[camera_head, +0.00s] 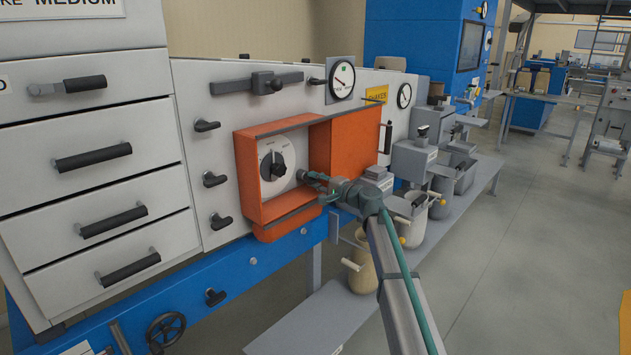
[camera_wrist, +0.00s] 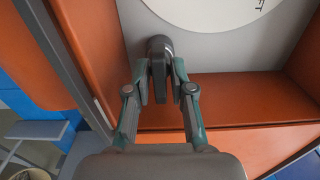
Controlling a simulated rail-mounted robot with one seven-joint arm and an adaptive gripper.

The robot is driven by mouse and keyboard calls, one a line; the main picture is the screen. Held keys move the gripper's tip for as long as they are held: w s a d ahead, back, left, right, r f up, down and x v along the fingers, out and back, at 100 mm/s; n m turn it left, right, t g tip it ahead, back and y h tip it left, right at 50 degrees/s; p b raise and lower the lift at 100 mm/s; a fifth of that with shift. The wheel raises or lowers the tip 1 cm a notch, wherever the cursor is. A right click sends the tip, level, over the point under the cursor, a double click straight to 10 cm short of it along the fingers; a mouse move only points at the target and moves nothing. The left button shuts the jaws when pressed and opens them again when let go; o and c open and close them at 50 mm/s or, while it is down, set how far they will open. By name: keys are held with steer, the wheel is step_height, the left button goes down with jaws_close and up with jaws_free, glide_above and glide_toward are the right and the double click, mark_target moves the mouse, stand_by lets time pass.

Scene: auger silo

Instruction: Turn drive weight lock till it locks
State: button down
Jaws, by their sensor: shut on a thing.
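An open orange housing (camera_head: 250,210) on the grey machine front holds a round pale dial (camera_head: 290,158) with a black pointer knob (camera_head: 273,166). My gripper (camera_head: 306,177) reaches into the housing from the right, beside the dial. In the wrist view, my gripper (camera_wrist: 158,82) is shut on a small dark knob (camera_wrist: 158,46) with a round collar at the panel. The fingers lie on both sides of its narrow grip and hide part of it. The dial edge (camera_wrist: 210,12) shows above the knob. No label naming the drive weight lock is readable.
The orange side wall (camera_wrist: 85,45) and ledge (camera_wrist: 225,98) lie close around my gripper. Dark handles (camera_head: 217,221) sit left of the housing, and a gauge (camera_head: 342,79) is above it. Pots (camera_head: 412,230) stand to the right. Open floor (camera_head: 530,260) lies farther right.

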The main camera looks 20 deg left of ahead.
steer(key=c, duration=1.2)
jaws_free()
steer(key=v, duration=1.2)
